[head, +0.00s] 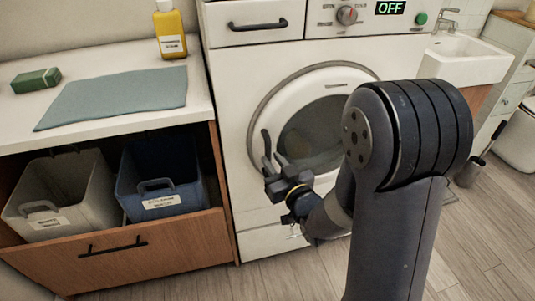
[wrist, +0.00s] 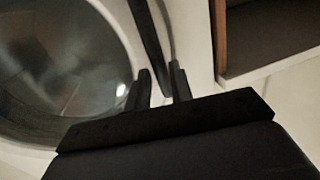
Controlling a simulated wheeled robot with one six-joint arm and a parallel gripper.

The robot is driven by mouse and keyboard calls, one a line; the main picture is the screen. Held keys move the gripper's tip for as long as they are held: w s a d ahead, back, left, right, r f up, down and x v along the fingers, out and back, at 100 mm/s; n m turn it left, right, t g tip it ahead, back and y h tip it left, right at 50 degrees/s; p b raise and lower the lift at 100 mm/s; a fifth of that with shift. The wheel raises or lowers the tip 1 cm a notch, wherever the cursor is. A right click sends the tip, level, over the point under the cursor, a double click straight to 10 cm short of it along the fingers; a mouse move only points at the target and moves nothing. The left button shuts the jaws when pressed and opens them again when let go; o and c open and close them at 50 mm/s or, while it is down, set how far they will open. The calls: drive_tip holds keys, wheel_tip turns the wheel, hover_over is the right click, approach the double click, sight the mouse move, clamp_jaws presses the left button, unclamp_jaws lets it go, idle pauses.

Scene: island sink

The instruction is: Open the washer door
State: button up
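The washer (head: 228,95) is white and stands in the middle of the head view. Its round door (head: 262,110) has a pale rim and dark glass, and looks closed. A dark upright bar handle (head: 266,142) is at the door's left side; in the wrist view the handle (wrist: 145,35) runs down toward my fingers. My gripper (head: 274,164) is at the handle's lower end. In the wrist view its fingertips (wrist: 161,75) stand a little apart, with the handle's end between them. Whether they press on it cannot be told. My arm hides the door's right part.
Left of the washer is a counter (head: 120,55) with a blue-grey cloth (head: 115,97), a green sponge (head: 36,80) and a yellow bottle (head: 170,30). Below it, an open wooden drawer (head: 190,232) holds a grey bin (head: 62,185) and a blue bin (head: 160,175). A sink (head: 468,60) is at right.

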sight(269, 157)
drive_tip(key=shift+x, duration=1.7)
drive_tip(key=shift+c, duration=0.5)
clamp_jaws()
